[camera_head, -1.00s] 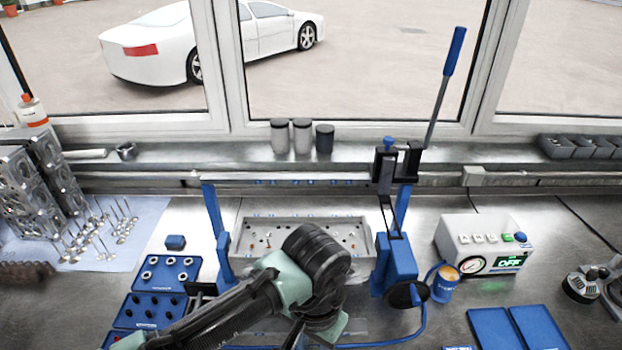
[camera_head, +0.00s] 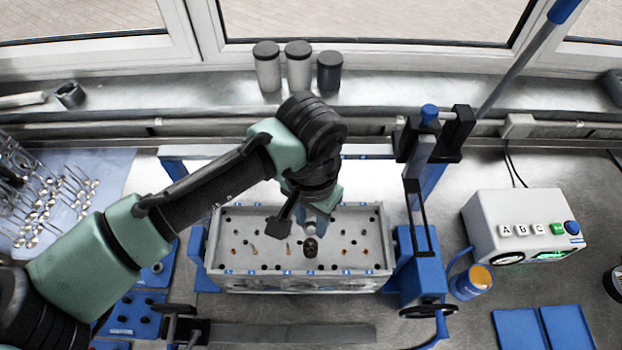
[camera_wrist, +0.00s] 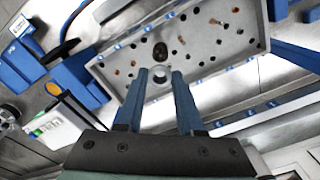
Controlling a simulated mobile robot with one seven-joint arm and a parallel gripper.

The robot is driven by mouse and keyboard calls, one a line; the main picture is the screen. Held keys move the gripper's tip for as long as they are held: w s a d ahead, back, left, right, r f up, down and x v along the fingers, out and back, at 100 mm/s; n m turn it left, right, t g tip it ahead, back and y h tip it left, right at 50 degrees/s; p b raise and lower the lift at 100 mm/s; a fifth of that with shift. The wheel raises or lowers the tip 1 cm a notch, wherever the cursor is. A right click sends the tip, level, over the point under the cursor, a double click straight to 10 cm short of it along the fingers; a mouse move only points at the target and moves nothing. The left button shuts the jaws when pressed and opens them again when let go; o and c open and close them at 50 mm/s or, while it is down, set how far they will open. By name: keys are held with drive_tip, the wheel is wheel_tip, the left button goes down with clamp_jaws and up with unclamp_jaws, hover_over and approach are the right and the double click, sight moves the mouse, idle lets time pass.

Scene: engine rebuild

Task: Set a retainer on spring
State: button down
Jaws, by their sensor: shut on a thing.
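The grey cylinder head (camera_head: 235,266) lies in the blue bench frame, with several holes and valve stems on its top. A dark spring (camera_head: 311,248) stands on it near the front middle; it also shows in the wrist view (camera_wrist: 161,50). My gripper (camera_head: 314,227) points down just behind the spring in the head view. In the wrist view my gripper (camera_wrist: 160,75) is shut on a small pale ring, the retainer (camera_wrist: 158,74), held between the fingertips. The retainer appears beside the spring, apart from it; its height above the head is unclear.
The lever press (camera_head: 425,170) stands at the right of the frame. The control box (camera_head: 520,225) and two empty blue trays (camera_head: 545,328) are further right. Blue parts trays (camera_head: 135,313) and loose valves (camera_head: 60,200) lie left. Canisters (camera_head: 298,68) stand behind.

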sight(311, 244)
drive_tip(key=shift+w, duration=0.2)
drive_tip(key=shift+s+f+b, duration=0.15)
drive_tip(key=shift+f+b, duration=0.35)
drive_tip(key=shift+b, duration=0.05)
drive_tip(key=shift+s+f+b, duration=0.15)
drive_tip(key=shift+f+b, duration=0.35)
wheel_tip(311, 244, down, 4)
drive_tip(key=b, duration=0.3)
drive_tip(key=shift+w+r, duration=0.1)
drive_tip(key=shift+r, duration=0.1)
drive_tip(key=shift+f, duration=0.75)
drive_tip(key=shift+c, duration=2.2)
unclamp_jaws()
drive_tip(key=shift+r, duration=0.1)
